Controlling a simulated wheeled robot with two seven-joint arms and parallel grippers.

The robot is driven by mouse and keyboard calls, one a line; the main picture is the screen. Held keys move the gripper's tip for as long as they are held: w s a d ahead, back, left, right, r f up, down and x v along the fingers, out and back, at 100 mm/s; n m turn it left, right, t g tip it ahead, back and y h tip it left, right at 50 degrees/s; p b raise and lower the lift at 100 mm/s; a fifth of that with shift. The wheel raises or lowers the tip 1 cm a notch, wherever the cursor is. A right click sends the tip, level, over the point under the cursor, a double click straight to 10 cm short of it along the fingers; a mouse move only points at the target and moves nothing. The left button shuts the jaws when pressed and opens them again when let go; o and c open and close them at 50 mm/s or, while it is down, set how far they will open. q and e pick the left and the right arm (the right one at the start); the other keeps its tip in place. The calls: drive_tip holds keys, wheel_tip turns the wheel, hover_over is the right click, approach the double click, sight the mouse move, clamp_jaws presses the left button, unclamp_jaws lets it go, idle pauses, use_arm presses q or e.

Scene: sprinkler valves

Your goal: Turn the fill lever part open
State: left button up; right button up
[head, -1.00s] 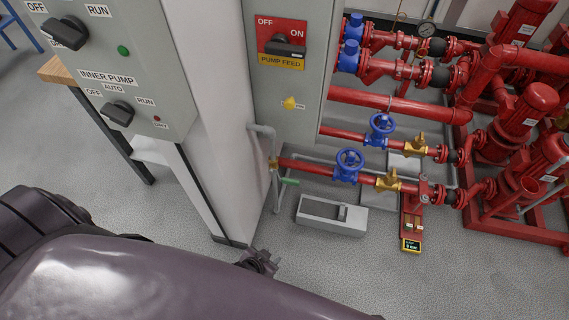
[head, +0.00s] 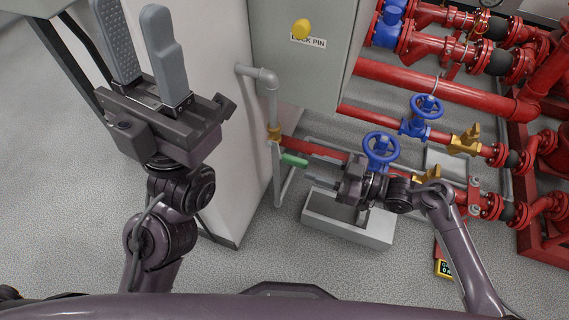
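The fill lever, a green-handled lever (head: 294,160), sits by a brass valve (head: 274,134) on the grey pipe beside the cabinet. Its handle points right and slightly down. My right gripper (head: 308,180) reaches in from the right, its grey fingers pointing left, just right of and below the green handle. It looks apart from the handle; its finger gap is too small to judge. My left gripper (head: 130,12) is raised at the upper left, close to the camera, fingers up, spread and empty.
A grey open box (head: 345,229) lies on the floor under my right gripper. Blue handwheels (head: 381,147) and red pipes (head: 390,75) stand behind and right. The cabinet (head: 295,75) with a yellow lock-pin knob (head: 301,29) is above. Floor at lower left is free.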

sight(284, 158)
drive_tip(key=b+x, duration=0.1)
drive_tip(key=x, duration=0.6)
drive_tip(key=shift+b, duration=0.3)
drive_tip(key=shift+c, duration=0.2)
clamp_jaws()
